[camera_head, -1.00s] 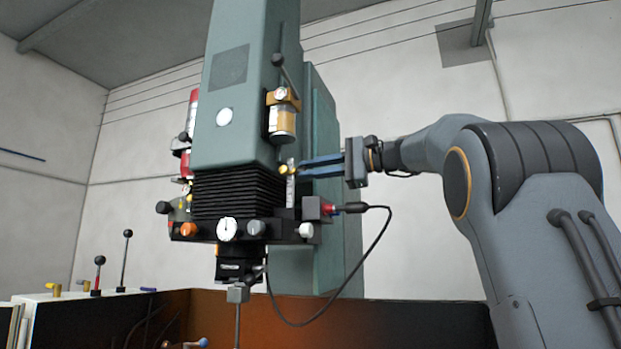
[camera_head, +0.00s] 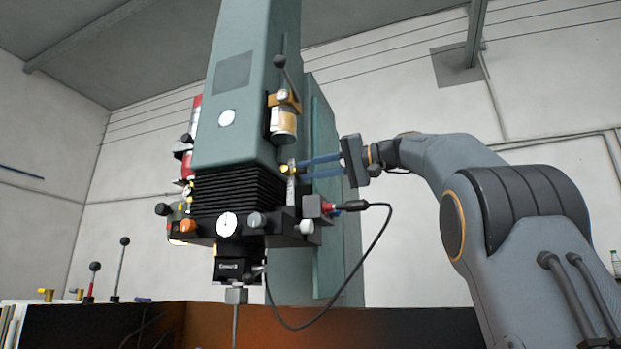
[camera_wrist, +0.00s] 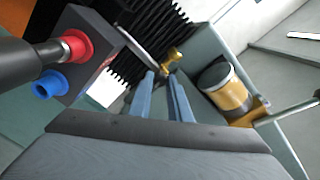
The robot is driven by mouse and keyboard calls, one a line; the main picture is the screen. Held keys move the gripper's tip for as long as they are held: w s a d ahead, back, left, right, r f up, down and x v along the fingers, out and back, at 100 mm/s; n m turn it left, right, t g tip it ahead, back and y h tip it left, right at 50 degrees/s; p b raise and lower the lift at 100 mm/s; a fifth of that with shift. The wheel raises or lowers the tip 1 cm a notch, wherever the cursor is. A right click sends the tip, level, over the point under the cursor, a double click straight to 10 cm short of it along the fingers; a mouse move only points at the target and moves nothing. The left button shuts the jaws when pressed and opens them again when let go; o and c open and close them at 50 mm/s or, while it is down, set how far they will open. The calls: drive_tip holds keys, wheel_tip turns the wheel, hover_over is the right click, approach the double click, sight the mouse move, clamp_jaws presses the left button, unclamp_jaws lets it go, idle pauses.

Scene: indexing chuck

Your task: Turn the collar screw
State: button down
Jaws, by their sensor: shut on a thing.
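The collar screw, a small brass-coloured knob (camera_head: 287,169), sits on a thin upright scale rod at the right side of the machine head. It also shows in the wrist view (camera_wrist: 173,54), just beyond my fingertips. My gripper (camera_head: 298,170) reaches in from the right with its two blue fingers, which are shut on the screw. In the wrist view the fingers (camera_wrist: 162,74) converge at the brass piece. Their exact contact with it is too small to see.
An amber-and-white canister (camera_head: 283,122) hangs just above. A black box with a red connector (camera_head: 325,206) and a looping cable lies below the fingers; the wrist view shows a blue knob (camera_wrist: 47,85) there. Black bellows (camera_head: 237,195) are to the left. Open room lies right of the column.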

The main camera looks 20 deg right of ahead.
drive_tip(key=n+b, duration=0.2)
drive_tip(key=n, duration=0.2)
drive_tip(key=shift+f+n, duration=0.1)
drive_tip(key=shift+n, duration=0.2)
drive_tip(key=n+b, duration=0.2)
drive_tip(key=n, duration=0.2)
drive_tip(key=shift+n, duration=0.3)
drive_tip(key=c, duration=1.6)
unclamp_jaws()
drive_tip(key=shift+c, duration=0.2)
drive_tip(key=shift+s+b, duration=0.1)
drive_tip(key=shift+b, duration=0.2)
drive_tip(key=v, duration=0.7)
drive_tip(key=shift+s+d+b, duration=0.25)
drive_tip(key=shift+b, duration=0.2)
